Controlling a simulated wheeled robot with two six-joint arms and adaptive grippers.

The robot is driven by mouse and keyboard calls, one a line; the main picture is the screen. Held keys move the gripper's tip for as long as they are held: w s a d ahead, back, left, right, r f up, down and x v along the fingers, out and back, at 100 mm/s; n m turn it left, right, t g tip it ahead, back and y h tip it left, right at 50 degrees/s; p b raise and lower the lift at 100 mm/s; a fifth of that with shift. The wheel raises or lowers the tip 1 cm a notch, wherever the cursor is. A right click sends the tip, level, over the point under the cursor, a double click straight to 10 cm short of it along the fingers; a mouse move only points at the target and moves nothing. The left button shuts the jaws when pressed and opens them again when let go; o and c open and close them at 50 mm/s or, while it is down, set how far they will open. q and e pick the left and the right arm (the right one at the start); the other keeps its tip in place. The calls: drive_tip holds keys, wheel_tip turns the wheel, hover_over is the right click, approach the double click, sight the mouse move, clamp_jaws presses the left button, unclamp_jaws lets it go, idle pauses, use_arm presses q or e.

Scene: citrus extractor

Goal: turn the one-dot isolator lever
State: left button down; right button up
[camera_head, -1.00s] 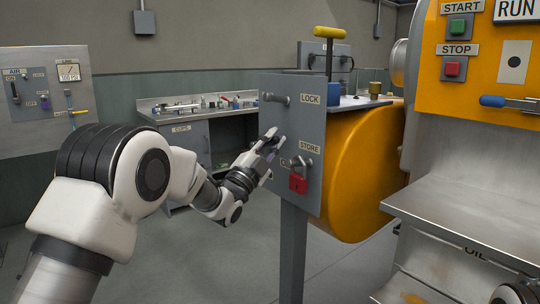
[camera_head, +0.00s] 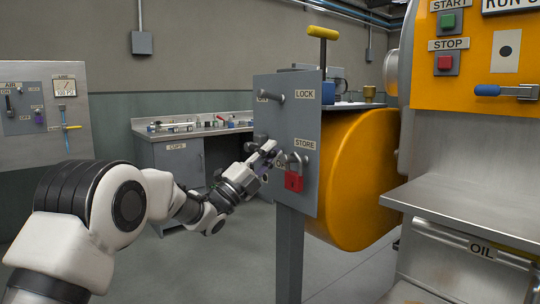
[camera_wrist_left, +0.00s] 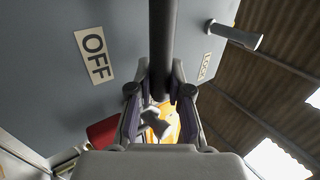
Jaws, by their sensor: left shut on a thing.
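The isolator is a grey box (camera_head: 285,190) on a post, with LOCK, STORE and OFF labels. Its lever (camera_wrist_left: 162,35) shows in the left wrist view as a dark round bar coming down from the top edge, beside the OFF label (camera_wrist_left: 94,54). My left gripper (camera_head: 268,153) is at the box's front face, left of the STORE label. In the left wrist view its fingers (camera_wrist_left: 160,82) are shut on the lever. In the head view the gripper hides most of the lever. A placard with one black dot (camera_head: 507,50) is on the yellow machine at right. My right gripper is out of view.
A red padlock (camera_head: 293,181) hangs on the box just right of my left gripper. A grey peg (camera_head: 276,96) sticks out beside the LOCK label. The yellow drum (camera_head: 355,175) stands behind the box. A blue-handled lever (camera_head: 487,90) is on the machine. Open floor lies below.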

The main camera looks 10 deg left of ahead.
use_arm(q)
drive_tip(key=shift+f, duration=0.15)
drive_tip(key=c, duration=1.1)
unclamp_jaws()
drive_tip(key=shift+a, duration=0.1)
drive_tip(key=v, duration=1.2)
